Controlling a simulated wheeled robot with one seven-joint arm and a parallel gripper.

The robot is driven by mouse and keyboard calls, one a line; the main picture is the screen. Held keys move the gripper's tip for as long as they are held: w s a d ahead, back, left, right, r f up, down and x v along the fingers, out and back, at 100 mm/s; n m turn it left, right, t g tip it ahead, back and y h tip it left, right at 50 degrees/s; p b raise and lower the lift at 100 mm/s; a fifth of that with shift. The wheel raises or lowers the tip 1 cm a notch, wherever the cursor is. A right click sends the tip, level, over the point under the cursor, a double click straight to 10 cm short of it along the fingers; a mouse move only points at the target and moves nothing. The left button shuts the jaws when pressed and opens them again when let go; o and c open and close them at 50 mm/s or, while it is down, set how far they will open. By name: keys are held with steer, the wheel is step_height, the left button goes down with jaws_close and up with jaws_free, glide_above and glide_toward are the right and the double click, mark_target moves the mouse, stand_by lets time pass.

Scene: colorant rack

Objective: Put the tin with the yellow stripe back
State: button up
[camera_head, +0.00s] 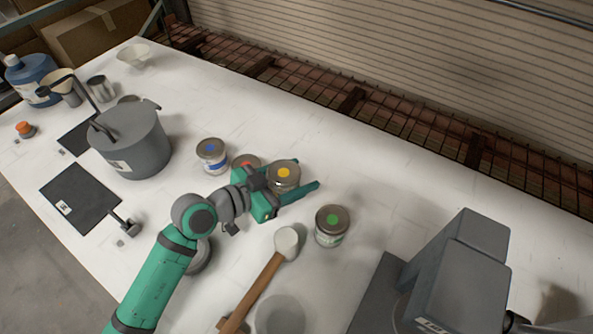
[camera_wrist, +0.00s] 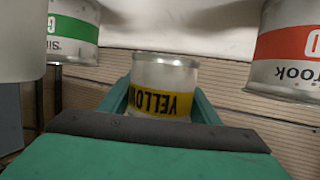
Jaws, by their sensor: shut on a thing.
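The tin with the yellow stripe (camera_head: 284,185) has a yellow dot on its lid and sits between the fingers of my gripper (camera_head: 306,175). In the wrist view the tin (camera_wrist: 164,78) appears upside down, its yellow band lettered YELLOW, with a green finger on each side. My gripper is shut on it. I cannot tell whether its base touches the table. A blue-dot tin (camera_head: 211,157) stands to the left. A red-dot tin (camera_head: 246,162) is partly hidden behind my gripper. A green-dot tin (camera_head: 332,226) stands to the right, apart from the fingers.
A mallet (camera_head: 265,280) lies in front of my gripper. A large grey pot (camera_head: 135,145) stands left, near a dark scale plate (camera_head: 80,198). A grey machine (camera_head: 450,275) fills the right front. The white table (camera_head: 400,180) is clear behind the green-dot tin.

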steer(key=shift+f, duration=2.45)
